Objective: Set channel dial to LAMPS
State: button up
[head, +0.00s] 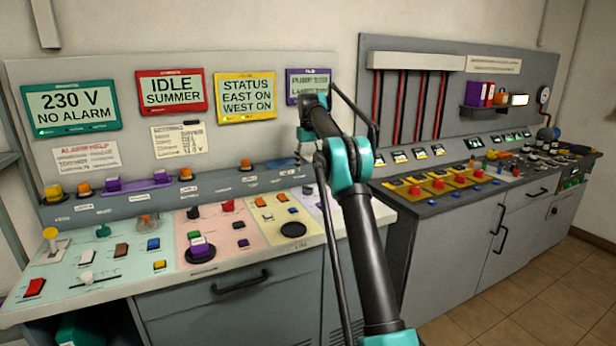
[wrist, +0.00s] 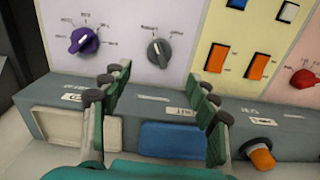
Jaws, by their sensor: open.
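My gripper (wrist: 160,88) is open and empty in the wrist view, its two fingers spread over the edge between the lilac panel and the grey strip. A dark grey dial (wrist: 159,53) with a pale pointer line sits on the lilac panel, beyond the gap between my fingertips and apart from them. A purple dial (wrist: 83,41) sits to its left, ringed by small labels. The labels are too small to read, so I cannot tell which dial is the channel dial. In the head view my arm hides much of this panel.
The grey strip carries a blue block (wrist: 172,140), a cream block (wrist: 75,128) and an orange knob (wrist: 262,158). Orange switches (wrist: 229,66) and a red knob (wrist: 303,78) lie to the right. A second console (head: 470,185) stands right of my arm in the head view.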

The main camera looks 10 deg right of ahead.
jog(key=shift+r, duration=0.95)
jog(key=shift+s, duration=0.1)
jog(key=s+d+f+m+t, duration=0.1)
jog(key=s+f, duration=0.6)
jog(key=s, duration=1.1)
jog(key=s+d+f+m+t, duration=0.1)
jog(key=s+f, duration=0.7)
jog(key=s, duration=1.1)
jog(key=s+d+f+m+t, duration=0.1)
jog(key=s+f, duration=0.6)
jog(key=s, duration=1.1)
jog(key=shift+s+d+f+t, duration=0.35)
jog(key=shift+d+t, duration=0.15)
jog(key=shift+t, duration=0.1)
jog(key=shift+w, duration=0.1)
